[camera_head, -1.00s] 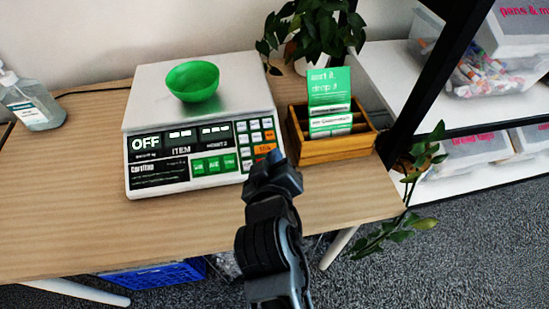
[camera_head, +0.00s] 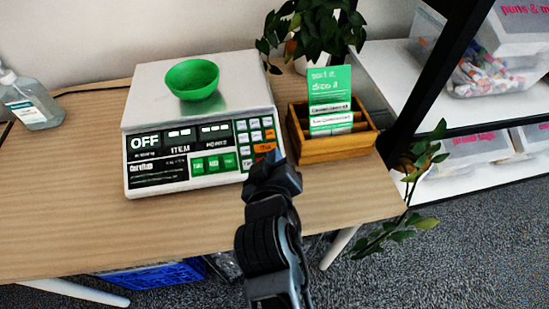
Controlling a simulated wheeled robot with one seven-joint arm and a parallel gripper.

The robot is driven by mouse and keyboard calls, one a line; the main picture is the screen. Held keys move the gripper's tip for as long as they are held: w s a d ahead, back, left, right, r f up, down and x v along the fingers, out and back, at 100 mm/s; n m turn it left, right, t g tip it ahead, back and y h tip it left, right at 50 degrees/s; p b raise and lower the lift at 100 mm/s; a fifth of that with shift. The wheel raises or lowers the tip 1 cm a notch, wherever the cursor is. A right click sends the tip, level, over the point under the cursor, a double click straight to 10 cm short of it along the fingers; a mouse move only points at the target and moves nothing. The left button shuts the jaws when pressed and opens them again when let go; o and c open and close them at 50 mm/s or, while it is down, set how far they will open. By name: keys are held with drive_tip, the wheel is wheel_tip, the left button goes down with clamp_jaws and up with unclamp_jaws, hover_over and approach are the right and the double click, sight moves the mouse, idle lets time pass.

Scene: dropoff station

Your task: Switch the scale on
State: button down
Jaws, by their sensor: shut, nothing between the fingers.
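A white scale (camera_head: 228,108) with a metal top stands on the wooden table. Its black front panel (camera_head: 158,168) reads "OFF" at the upper left. Green, white and orange keys fill the right part of the panel. A green bowl (camera_head: 192,79) sits on the weighing plate. My gripper (camera_head: 270,162) is shut and empty, with its tip at the lower right corner of the scale's panel, close to the orange keys. It hides that corner, and I cannot tell whether the tip touches a key.
A wooden box (camera_head: 335,146) with green and white cards stands right of the scale. A potted plant (camera_head: 315,28) is behind it. A soap bottle (camera_head: 32,103) stands at the left. A black shelf post (camera_head: 428,85) rises at the right. The table's front left (camera_head: 60,220) is clear.

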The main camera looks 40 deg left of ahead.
drive_tip(key=shift+w+a+f+b, duration=0.1)
drive_tip(key=shift+f+b, duration=0.2)
drive_tip(key=shift+f, duration=0.05)
idle(0.6)
drive_tip(key=shift+r, duration=0.15)
idle(0.3)
drive_tip(key=shift+s+d+r+p, duration=0.25)
drive_tip(key=shift+r+p, duration=0.35)
drive_tip(key=shift+p, duration=0.25)
drive_tip(key=r+p, duration=0.1)
drive_tip(key=s+d+r+p, duration=0.1)
drive_tip(key=r+p, duration=0.2)
drive_tip(key=shift+s+d+r+p, duration=0.15)
drive_tip(key=shift+d+r+p, duration=0.15)
drive_tip(key=shift+p, duration=0.1)
idle(0.5)
